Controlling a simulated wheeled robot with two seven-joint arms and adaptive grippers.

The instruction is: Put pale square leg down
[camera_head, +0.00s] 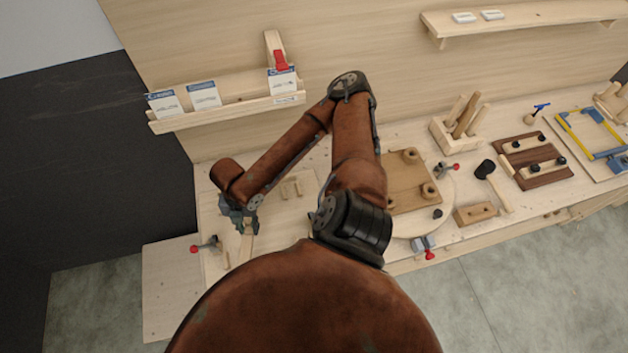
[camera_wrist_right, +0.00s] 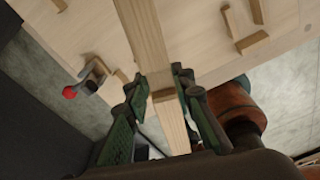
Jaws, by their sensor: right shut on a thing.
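The pale square leg (camera_wrist_right: 145,38) is a long light wooden bar with a square section. In the right wrist view it runs from the top edge down between the fingers of my right gripper (camera_wrist_right: 163,84), which is shut on it. In the head view my right gripper (camera_head: 239,212) is over the left end of the bench, with part of the leg (camera_head: 246,246) showing below it. I cannot tell whether the leg touches the bench top. My left gripper is not in view.
A red-tipped clamp (camera_head: 208,245) is at the bench's left front edge. Small wooden blocks (camera_head: 297,186) stand right of the gripper. A wooden board with round pegs (camera_head: 408,190) lies farther right. A shelf with cards (camera_head: 230,112) hangs behind. My arm hides the middle.

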